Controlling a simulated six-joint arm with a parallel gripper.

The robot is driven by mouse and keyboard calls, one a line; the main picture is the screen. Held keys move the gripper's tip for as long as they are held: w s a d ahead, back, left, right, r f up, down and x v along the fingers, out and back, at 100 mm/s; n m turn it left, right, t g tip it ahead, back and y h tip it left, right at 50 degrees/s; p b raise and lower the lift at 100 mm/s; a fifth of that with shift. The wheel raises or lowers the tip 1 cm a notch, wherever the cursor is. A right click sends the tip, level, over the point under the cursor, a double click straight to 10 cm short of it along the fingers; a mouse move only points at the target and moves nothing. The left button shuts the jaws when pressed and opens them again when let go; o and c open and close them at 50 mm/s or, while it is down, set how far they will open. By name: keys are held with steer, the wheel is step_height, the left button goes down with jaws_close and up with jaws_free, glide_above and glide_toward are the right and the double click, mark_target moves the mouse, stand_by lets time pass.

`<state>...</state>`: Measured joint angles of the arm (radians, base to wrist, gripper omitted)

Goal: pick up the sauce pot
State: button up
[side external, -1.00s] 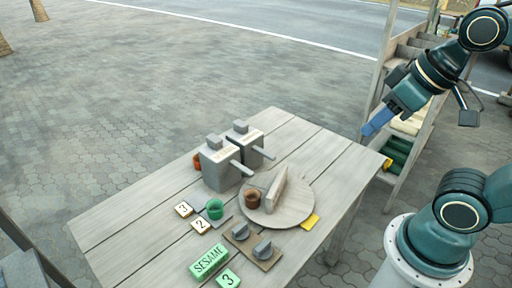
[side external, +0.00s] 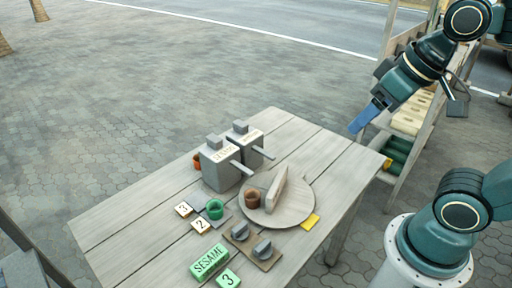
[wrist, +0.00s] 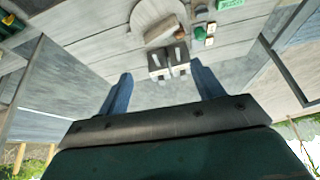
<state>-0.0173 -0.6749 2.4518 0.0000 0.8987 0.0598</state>
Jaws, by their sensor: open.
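Several small pots stand on the table, and I cannot tell which is the sauce pot. A brown pot (side external: 252,197) stands at the left of the round board (side external: 291,212). A green pot (side external: 215,208) stands left of it. An orange pot (side external: 197,160) is partly hidden behind two grey dispenser boxes (side external: 221,172). My gripper (side external: 356,128) hangs in the air off the table's right end, apart from all pots. In the wrist view its two blue fingers (wrist: 162,72) are spread, with nothing held between them.
An upright slab (side external: 276,188) stands on the round board. A knob panel (side external: 252,246), a green SESAME block (side external: 210,262) and numbered cards (side external: 200,226) lie near the front. Shelves (side external: 400,135) stand beyond the table's right end. The table's left part is clear.

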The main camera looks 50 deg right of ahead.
steer(key=w+a+m+g, duration=0.2)
steer(key=w+a, duration=0.1)
steer(key=w, duration=0.6)
steer(key=m+g, duration=0.3)
steer(key=m, duration=0.4)
glide_above(214, 205)
steer(key=s+a, duration=0.1)
steer(key=s, duration=0.1)
step_height(214, 205, down, 20)
steer(key=f, duration=0.1)
steer(key=shift+w+f, duration=0.2)
steer(key=shift+f, duration=3.85)
steer(key=shift+f, duration=0.1)
steer(key=shift+f, duration=2.5)
